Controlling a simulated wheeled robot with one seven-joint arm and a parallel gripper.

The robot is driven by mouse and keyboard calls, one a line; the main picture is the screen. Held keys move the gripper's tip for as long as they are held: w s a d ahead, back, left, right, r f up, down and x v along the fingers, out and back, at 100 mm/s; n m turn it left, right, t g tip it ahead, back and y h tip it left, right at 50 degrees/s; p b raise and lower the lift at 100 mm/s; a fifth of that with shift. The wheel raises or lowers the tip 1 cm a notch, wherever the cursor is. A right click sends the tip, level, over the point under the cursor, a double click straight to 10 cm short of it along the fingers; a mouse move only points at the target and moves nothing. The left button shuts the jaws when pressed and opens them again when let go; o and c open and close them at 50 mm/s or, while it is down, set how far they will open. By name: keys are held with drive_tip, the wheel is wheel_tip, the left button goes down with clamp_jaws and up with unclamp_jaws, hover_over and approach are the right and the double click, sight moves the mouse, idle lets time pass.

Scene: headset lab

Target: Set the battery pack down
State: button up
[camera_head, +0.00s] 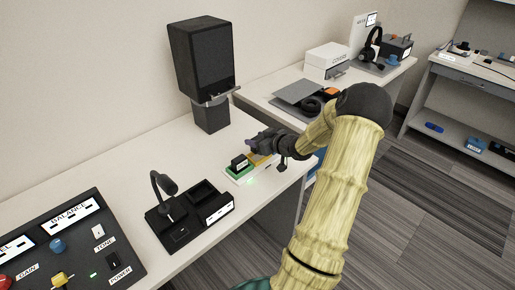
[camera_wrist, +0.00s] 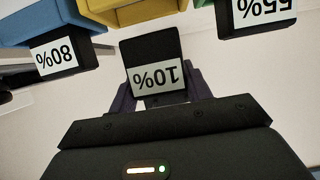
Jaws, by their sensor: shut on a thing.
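My gripper (camera_wrist: 158,92) is shut on a black battery pack (camera_wrist: 152,50) with a white label reading 10%, upside down in the wrist view. The pack's far end meets or overlaps the yellow bay (camera_wrist: 140,12) of the charger; I cannot tell whether it is seated. A pack marked 80% (camera_wrist: 60,57) sits at the blue bay (camera_wrist: 45,20) on the left, and one marked 55% (camera_wrist: 258,14) at the green bay on the right. In the head view my gripper (camera_head: 262,146) is over the charger (camera_head: 240,178), hiding the held pack.
A black tray with a small microphone-like stand (camera_head: 188,222) lies left of the charger. A control panel (camera_head: 70,250) is at the front left. A tall black dispenser (camera_head: 200,65) stands behind. A second table with a headset (camera_head: 373,45) is beyond my arm.

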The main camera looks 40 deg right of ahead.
drive_tip(key=shift+f+b, duration=0.35)
drive_tip(key=shift+f, duration=1.5)
drive_tip(key=shift+f, duration=0.2)
drive_tip(key=o, duration=1)
drive_tip(key=shift+o, duration=0.2)
drive_tip(key=shift+r, duration=0.1)
drive_tip(key=shift+r, duration=0.2)
drive_tip(key=a+p+v, duration=0.1)
drive_tip(key=v, duration=1.1)
drive_tip(key=shift+d, duration=0.45)
drive_tip(key=shift+f, duration=0.1)
